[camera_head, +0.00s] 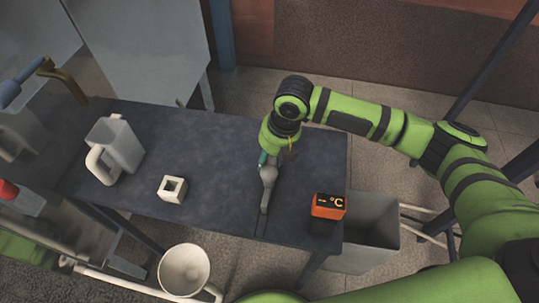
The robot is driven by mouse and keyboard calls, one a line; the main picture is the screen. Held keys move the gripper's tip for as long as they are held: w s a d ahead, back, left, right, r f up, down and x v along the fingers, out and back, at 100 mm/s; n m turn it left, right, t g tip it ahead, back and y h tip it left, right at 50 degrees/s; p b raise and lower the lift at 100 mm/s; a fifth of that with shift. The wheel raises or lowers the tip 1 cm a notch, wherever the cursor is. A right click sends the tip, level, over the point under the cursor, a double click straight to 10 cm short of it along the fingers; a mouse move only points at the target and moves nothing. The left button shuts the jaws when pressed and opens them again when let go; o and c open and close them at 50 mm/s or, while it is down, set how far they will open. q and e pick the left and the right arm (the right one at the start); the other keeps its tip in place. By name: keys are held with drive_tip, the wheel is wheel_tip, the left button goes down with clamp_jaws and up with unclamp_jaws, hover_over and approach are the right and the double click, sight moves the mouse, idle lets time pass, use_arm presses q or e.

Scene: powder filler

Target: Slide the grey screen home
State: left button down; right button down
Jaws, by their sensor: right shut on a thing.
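A large flat grey panel (150,62) stands upright behind the table at the upper left and looks like the grey screen, though I cannot be sure. My right gripper (268,163) is over the right part of the table, well to the right of that panel. It is shut on a slim grey piece (267,183) with a teal part at its upper end. The piece points toward the table's front edge. The fingertips are small and partly hidden by my wrist. My left gripper is not in view.
The dark table (215,150) holds a grey jug (122,145), a hollow white block (173,188) and an orange temperature display (328,206). A grey bin (372,220) stands at the right, a white mug-like vessel (184,270) in front. The table's middle is clear.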

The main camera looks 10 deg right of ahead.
drive_tip(key=shift+f+b, duration=0.3)
drive_tip(key=shift+f, duration=0.35)
drive_tip(key=c, duration=0.6)
unclamp_jaws()
drive_tip(key=shift+c, duration=0.2)
drive_tip(key=shift+d+r, duration=0.1)
drive_tip(key=shift+r, duration=0.25)
drive_tip(key=v, duration=1.1)
drive_tip(key=shift+r, duration=0.15)
